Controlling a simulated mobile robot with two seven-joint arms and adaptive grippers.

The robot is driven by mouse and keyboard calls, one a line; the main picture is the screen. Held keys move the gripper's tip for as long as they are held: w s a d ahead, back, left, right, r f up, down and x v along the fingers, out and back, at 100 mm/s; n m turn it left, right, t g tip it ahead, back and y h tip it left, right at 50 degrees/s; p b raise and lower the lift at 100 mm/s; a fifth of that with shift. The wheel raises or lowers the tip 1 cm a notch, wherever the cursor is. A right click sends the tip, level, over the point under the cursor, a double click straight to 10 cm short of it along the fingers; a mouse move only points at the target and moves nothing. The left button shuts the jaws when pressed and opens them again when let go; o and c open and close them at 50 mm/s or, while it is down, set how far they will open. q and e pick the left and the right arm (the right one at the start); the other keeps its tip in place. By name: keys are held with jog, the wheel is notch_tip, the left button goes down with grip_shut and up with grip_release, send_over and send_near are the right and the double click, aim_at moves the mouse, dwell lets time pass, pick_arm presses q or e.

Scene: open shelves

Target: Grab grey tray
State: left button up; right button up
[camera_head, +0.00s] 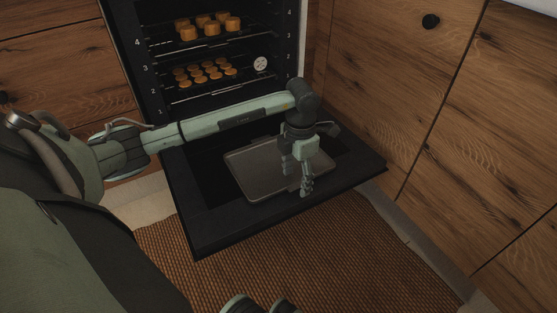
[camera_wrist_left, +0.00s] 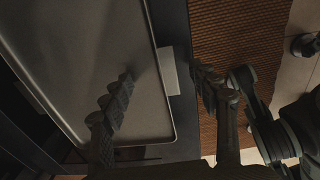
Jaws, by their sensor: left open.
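The grey tray (camera_head: 262,168) is a flat, rimmed rectangle lying on the lowered oven door (camera_head: 225,222). In the left wrist view the tray (camera_wrist_left: 85,60) fills the left side, with its rim running down the middle. My left gripper (camera_head: 299,178) is open and points down at the tray's right edge, hiding part of it. In the left wrist view the left gripper's fingers (camera_wrist_left: 165,76) appear on either side of the rim, one over the tray and one outside it. A pale rectangular piece (camera_wrist_left: 169,70) sits beside the rim between them. I cannot tell whether the fingers touch the tray.
The open oven holds round pastries on an upper rack (camera_head: 211,28) and smaller ones on a lower rack (camera_head: 206,73). Wooden cabinets (camera_head: 400,90) stand at the right. A brown woven rug (camera_head: 300,245) lies before the door.

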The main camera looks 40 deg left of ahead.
pick_arm(q)
jog(key=shift+f, duration=0.25)
jog(key=shift+c, duration=0.3)
grip_shut()
